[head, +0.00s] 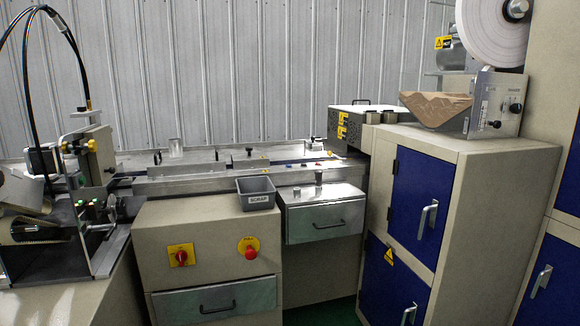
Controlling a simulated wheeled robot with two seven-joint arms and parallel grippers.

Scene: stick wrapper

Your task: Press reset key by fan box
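A dark perforated metal box (353,127) with a top handle and yellow warning labels stands at the back, at the right end of the machine bed; it may be the fan box. Small blue and red spots show on the bed just left of it, too small to tell whether one is a reset key. On the front cabinet are a red rotary switch on a yellow plate (181,256) and a red mushroom button (249,248). Neither of my grippers is in view.
A tall beige cabinet with blue doors (421,198) stands at right. Rollers and black cables (85,75) crowd the left side.

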